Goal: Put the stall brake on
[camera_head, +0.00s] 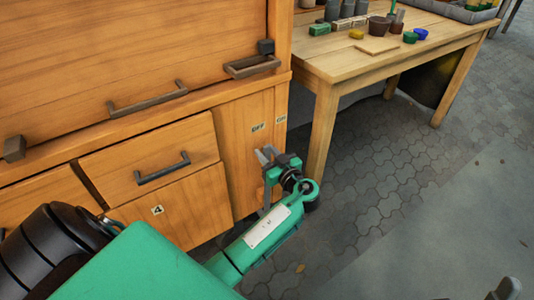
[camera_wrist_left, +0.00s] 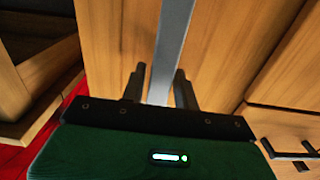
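The stall brake lever is a flat grey bar (camera_wrist_left: 172,45). In the left wrist view it runs down from the top edge between the two dark fingers of my left gripper (camera_wrist_left: 160,85). The fingers stand close on either side of the bar; I cannot tell whether they press on it. In the head view my left gripper (camera_head: 268,160) is at the stall's wooden side panel (camera_head: 235,130), just below the OFF label (camera_head: 258,127). The ON label (camera_head: 281,119) is to its right. The gripper partly hides the lever. My right gripper is not clearly visible.
The wooden stall has drawers with dark handles (camera_head: 162,168) on the left. A wooden table (camera_head: 330,62) with pots, blocks and a board (camera_head: 377,46) stands close on the right.

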